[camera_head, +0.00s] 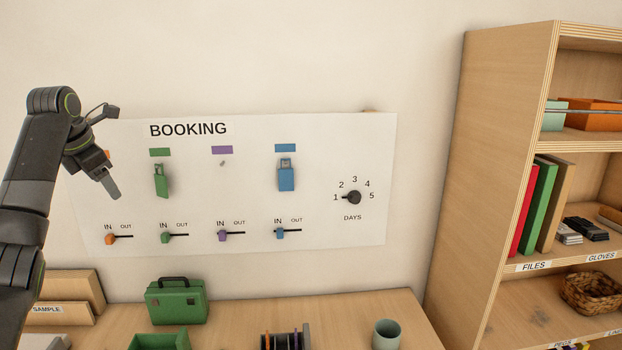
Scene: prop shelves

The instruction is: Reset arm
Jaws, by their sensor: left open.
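My left arm comes in from the left, and its gripper (112,152) is open and empty in front of the left end of the white BOOKING board (320,219). It partly covers the orange label there. A green tag (161,181) and a blue tag (286,175) hang on the board; under the purple label (222,150) only a small peg shows. The orange (110,239), green (165,237), purple (222,236) and blue (280,233) sliders sit at the IN side. The black DAYS dial (353,197) appears to point at 1. My right gripper is not in view.
A wooden table below holds a green case (176,301), an open green box (162,341), a grey-green cup (387,335) and a dark rack (285,340). A wooden shelf (490,150) with folders and a basket (592,291) stands at right.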

